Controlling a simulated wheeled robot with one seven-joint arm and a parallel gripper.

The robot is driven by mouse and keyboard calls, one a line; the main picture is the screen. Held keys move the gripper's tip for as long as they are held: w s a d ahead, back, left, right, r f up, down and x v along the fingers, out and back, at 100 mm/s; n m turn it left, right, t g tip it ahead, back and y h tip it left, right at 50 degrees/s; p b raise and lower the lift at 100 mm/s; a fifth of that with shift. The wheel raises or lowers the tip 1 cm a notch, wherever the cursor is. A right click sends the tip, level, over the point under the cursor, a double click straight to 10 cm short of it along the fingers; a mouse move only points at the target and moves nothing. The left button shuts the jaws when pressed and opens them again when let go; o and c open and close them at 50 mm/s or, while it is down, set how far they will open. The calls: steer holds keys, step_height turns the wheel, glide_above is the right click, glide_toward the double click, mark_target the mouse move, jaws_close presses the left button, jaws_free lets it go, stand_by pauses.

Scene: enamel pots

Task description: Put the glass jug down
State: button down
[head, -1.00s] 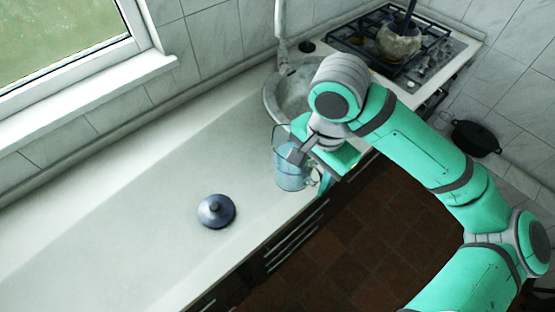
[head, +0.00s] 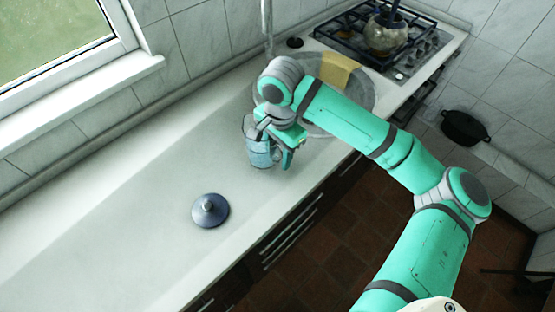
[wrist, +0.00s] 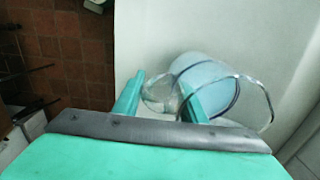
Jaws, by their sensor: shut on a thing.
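The clear bluish glass jug (head: 259,152) is over the pale worktop, in front of the sink's left end. My gripper (head: 287,153) is on its right side, shut on it. In the wrist view my gripper's fingers (wrist: 163,100) are on either side of what looks like the jug's handle, and the glass jug (wrist: 208,78) lies just beyond them. The jug looks about upright in the head view. I cannot tell whether its base touches the worktop.
A dark blue lid with a knob (head: 210,211) lies on the worktop (head: 120,235) nearer me, left of the jug. The sink (head: 357,98) with a yellow cloth (head: 338,70) is behind my arm. A pot (head: 386,35) stands on the hob. The worktop to the left is clear.

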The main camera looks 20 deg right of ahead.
mark_target(278, 160)
steer(key=shift+w+f, duration=0.2)
steer(key=shift+f, duration=0.75)
steer(key=shift+w+f, duration=0.15)
steer(key=shift+f, duration=0.75)
steer(key=shift+f, duration=0.1)
steer(key=c, duration=1.1)
jaws_free()
steer(key=shift+f, duration=0.1)
steer(key=r, duration=1.1)
steer(key=shift+s+d+r, duration=0.1)
steer(key=shift+s+r, duration=0.15)
steer(key=shift+r, duration=0.45)
steer(key=shift+w, duration=0.1)
